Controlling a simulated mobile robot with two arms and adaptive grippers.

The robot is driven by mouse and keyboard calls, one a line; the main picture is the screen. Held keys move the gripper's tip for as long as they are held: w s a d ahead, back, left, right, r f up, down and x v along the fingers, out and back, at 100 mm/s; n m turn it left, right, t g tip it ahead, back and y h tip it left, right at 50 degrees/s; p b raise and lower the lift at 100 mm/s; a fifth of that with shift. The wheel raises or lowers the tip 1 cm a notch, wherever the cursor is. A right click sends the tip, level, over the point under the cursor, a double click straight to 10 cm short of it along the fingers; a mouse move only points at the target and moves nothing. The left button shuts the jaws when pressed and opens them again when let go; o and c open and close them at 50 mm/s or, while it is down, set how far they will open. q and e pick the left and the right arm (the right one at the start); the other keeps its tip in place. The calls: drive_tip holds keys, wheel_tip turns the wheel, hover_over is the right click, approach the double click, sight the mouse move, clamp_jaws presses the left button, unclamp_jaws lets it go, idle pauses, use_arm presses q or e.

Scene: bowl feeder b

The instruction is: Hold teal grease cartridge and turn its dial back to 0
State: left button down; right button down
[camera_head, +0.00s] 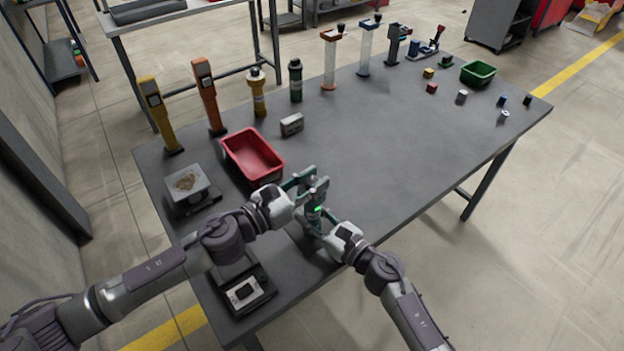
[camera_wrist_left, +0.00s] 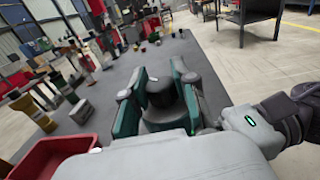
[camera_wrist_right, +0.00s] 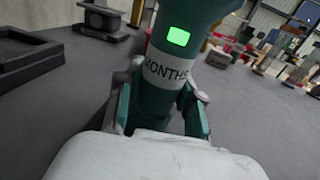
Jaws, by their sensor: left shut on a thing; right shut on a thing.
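The teal grease cartridge (camera_head: 314,211) stands roughly upright between my grippers near the table's front edge. Its body, with a lit green window and a white band reading "MONTHS", fills the right wrist view (camera_wrist_right: 165,72). My right gripper (camera_wrist_right: 163,105) is shut around the body from the near side. My left gripper (camera_head: 310,184) is shut at its top; the left wrist view shows the fingers on both sides of a dark round cap (camera_wrist_left: 160,92), apparently the dial. The dial's number is not readable. Whether the cartridge's base touches the table is hidden.
A red bin (camera_head: 255,155), a scale (camera_head: 187,187) and a small grey box (camera_head: 291,125) lie to the left. A black device (camera_head: 244,293) is at the near left. Several upright tools and cylinders line the back edge. A green bin (camera_head: 478,72) is far right; the table's middle is clear.

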sight(312, 180)
use_arm(q)
drive_tip(key=m+g+h, duration=0.1)
drive_tip(key=m+g, duration=0.1)
drive_tip(key=g, duration=0.1)
drive_tip(key=m+g+h, duration=0.2)
drive_tip(key=g, duration=0.1)
drive_tip(key=shift+w+a, duration=0.1)
drive_tip(key=shift+w, duration=0.1)
drive_tip(key=m+g+h, duration=0.1)
drive_tip(key=m+g, duration=0.3)
drive_tip(key=g, duration=0.1)
drive_tip(key=shift+g, duration=0.4)
drive_tip(key=m+g, duration=0.2)
drive_tip(key=g, duration=0.1)
drive_tip(key=m+g+y, duration=0.1)
drive_tip(key=m+g, duration=0.1)
drive_tip(key=g, duration=0.1)
drive_tip(key=shift+m+g, duration=0.3)
drive_tip(key=shift+g, duration=0.1)
drive_tip(key=shift+s+m+g+y, duration=0.1)
drive_tip(key=shift+m+g+y, duration=0.2)
drive_tip(key=shift+m+g, duration=0.3)
drive_tip(key=shift+s+g, duration=0.1)
drive_tip(key=shift+g, duration=0.3)
drive_tip(key=c, duration=0.9)
unclamp_jaws()
drive_tip(key=shift+o, duration=0.2)
wheel_tip(312, 180, up, 10)
